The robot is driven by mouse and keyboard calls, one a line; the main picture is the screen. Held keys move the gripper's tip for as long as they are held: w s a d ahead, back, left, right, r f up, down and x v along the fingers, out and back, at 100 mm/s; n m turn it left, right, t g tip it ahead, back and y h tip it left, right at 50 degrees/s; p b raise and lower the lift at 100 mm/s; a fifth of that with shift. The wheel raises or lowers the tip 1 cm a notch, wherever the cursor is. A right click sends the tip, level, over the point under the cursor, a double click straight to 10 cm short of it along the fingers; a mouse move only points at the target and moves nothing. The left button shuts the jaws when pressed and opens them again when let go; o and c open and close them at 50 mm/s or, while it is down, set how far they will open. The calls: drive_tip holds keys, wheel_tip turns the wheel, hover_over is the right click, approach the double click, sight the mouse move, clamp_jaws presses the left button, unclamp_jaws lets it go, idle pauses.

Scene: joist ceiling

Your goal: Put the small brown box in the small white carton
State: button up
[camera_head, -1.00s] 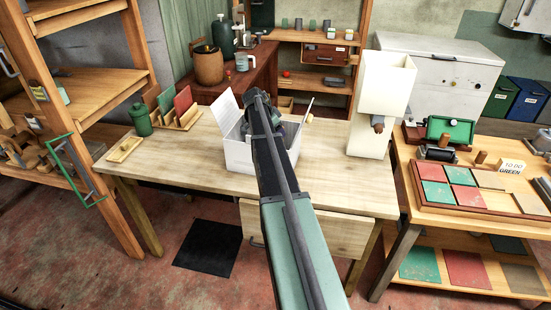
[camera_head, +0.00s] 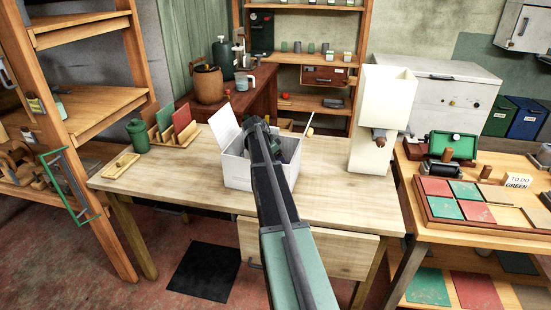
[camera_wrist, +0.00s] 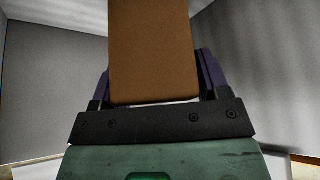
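The small white carton (camera_head: 236,173) stands open on the wooden table, its flaps spread. My arm reaches down into it and hides much of its inside. In the wrist view the small brown box (camera_wrist: 152,50) is upright between the two purple fingers of my gripper (camera_wrist: 157,80), which look closed against its sides. Grey-white carton walls (camera_wrist: 50,85) rise on both sides around the box and gripper. The far end of the box is out of the picture, so I cannot tell whether it touches the carton floor.
A tall white dispenser-like unit (camera_head: 370,150) stands right of the carton. A green canister (camera_head: 138,136), a rack with red and green panels (camera_head: 172,132) and a small wooden tray (camera_head: 121,166) are at the left. The table front (camera_head: 180,185) is clear.

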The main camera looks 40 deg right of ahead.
drive_tip(key=p+v, duration=1)
drive_tip(key=v, duration=0.2)
drive_tip(key=shift+r+p, duration=0.2)
drive_tip(key=shift+p, duration=0.2)
